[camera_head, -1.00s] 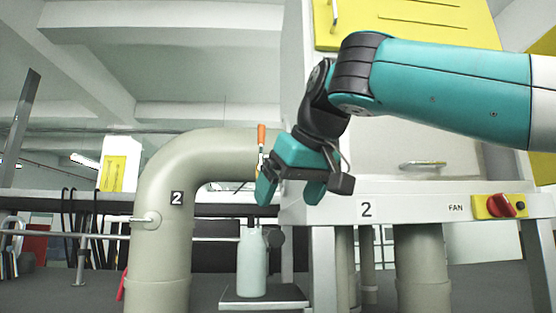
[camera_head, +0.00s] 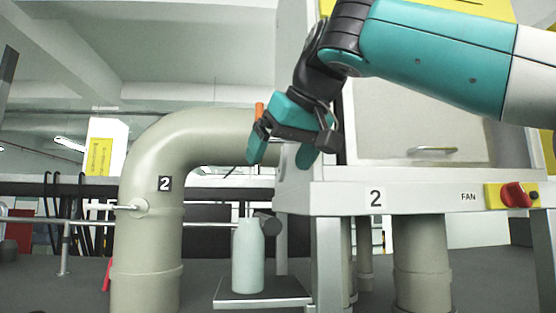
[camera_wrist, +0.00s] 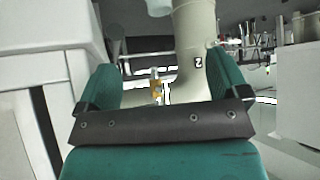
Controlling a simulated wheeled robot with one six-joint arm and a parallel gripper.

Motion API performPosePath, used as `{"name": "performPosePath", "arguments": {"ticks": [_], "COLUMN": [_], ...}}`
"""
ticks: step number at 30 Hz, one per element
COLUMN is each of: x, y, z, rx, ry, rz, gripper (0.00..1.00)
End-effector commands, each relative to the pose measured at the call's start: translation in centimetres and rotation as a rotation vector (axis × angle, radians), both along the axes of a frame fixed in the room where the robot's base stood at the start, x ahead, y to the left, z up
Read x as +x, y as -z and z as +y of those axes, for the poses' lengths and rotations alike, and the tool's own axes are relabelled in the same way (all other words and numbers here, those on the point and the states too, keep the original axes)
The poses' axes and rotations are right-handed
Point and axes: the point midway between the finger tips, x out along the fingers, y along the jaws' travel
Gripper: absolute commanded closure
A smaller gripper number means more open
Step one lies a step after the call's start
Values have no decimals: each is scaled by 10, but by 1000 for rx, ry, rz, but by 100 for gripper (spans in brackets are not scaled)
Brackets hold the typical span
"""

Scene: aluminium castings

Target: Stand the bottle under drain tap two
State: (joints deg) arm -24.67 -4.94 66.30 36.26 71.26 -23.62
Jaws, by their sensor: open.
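The pale grey-green bottle (camera_head: 248,258) stands upright on a small flat plate (camera_head: 262,300) beside the bend of the big pipe marked 2 (camera_head: 150,230). A dark round fitting (camera_head: 270,225) shows just behind its neck; I cannot tell whether this is the drain tap's outlet. An orange handle (camera_head: 259,111) rises by the pipe, partly behind my gripper; it also shows in the wrist view (camera_wrist: 157,85). My gripper (camera_head: 282,160) is open and empty, well above the bottle and apart from it. In the wrist view my gripper (camera_wrist: 161,78) has nothing between its fingers.
A pale cabinet marked 2 (camera_head: 395,198) with a red FAN switch (camera_head: 514,195) stands close on the right of my gripper. Another thick pipe (camera_head: 420,255) and a cabinet leg (camera_head: 328,265) are below it. A rail (camera_head: 95,222) runs behind the pipe at left.

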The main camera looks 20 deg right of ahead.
Motion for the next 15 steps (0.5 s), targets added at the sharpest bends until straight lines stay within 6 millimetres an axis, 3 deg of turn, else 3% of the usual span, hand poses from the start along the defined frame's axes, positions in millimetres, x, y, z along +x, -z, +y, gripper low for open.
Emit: {"name": "performPosePath", "arguments": {"ticks": [5,15], "x": [9,53], "y": [13,60], "z": [1,7], "rx": [0,-1], "ry": [3,4], "rz": [1,2], "gripper": [7,7]}}
